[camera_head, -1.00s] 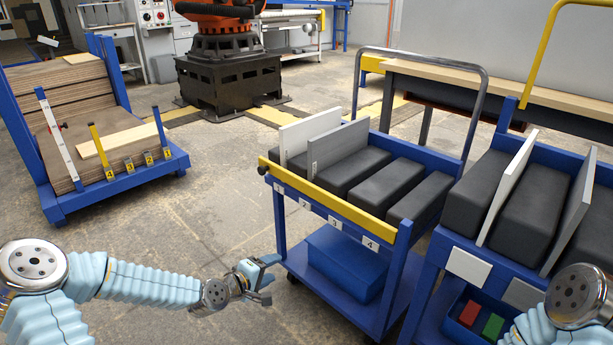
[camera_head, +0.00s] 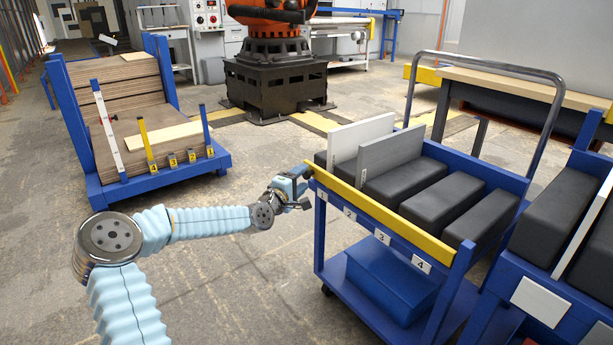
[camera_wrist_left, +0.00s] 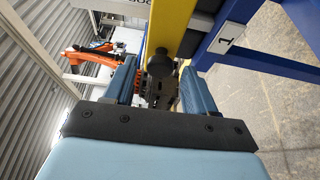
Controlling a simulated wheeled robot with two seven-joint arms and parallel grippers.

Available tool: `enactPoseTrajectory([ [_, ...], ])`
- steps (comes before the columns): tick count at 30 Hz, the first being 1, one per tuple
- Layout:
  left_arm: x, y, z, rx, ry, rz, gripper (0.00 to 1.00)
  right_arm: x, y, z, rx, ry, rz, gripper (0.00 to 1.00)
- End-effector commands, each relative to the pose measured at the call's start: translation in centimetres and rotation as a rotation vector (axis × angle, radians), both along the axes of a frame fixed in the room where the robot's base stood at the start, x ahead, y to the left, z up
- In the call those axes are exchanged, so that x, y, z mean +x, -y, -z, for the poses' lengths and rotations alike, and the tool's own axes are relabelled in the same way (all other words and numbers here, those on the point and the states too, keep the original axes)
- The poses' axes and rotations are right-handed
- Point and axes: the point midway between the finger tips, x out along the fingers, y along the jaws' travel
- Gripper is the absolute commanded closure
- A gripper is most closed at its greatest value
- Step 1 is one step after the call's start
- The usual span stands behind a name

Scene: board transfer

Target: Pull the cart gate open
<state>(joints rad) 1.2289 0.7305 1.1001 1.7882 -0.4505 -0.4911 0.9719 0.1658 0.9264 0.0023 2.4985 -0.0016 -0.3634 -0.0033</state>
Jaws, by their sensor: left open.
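The cart (camera_head: 372,290) is blue, with a yellow gate bar (camera_head: 385,214) along its front top edge. The gate appears closed, lying straight across the front. My left gripper (camera_head: 301,190) is at the gate's left end, where the head view hides the knob. In the left wrist view the open fingers (camera_wrist_left: 160,88) are on either side of a black round knob (camera_wrist_left: 158,63) at the end of the yellow bar (camera_wrist_left: 168,28). I cannot tell whether the fingers touch it. My right gripper is out of view.
The cart holds black blocks (camera_head: 440,203) with a white board (camera_head: 361,137) and a grey board (camera_head: 393,160) standing in gaps. Another blue cart stands close on the right. A plywood trolley (camera_head: 160,180) stands back left. The floor before the gate is clear.

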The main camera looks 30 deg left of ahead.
Motion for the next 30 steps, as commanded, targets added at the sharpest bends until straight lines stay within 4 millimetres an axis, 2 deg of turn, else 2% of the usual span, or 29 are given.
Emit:
enactPoseTrajectory([
  [3,1.8,0.1,-0.1,-0.001,0.002,0.001,0.44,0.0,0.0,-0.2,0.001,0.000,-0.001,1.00],
  [6,2.6,0.1,0.0,0.000,0.000,0.002,0.44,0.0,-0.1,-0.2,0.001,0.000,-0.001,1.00],
  [16,3.1,0.0,0.0,0.001,-0.001,0.001,0.44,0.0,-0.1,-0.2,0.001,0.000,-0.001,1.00],
  [27,3.0,0.0,0.0,0.001,-0.001,0.001,0.99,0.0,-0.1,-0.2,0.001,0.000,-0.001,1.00],
  [30,3.0,0.0,0.0,0.001,-0.001,0.001,1.00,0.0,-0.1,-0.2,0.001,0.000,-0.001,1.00],
])
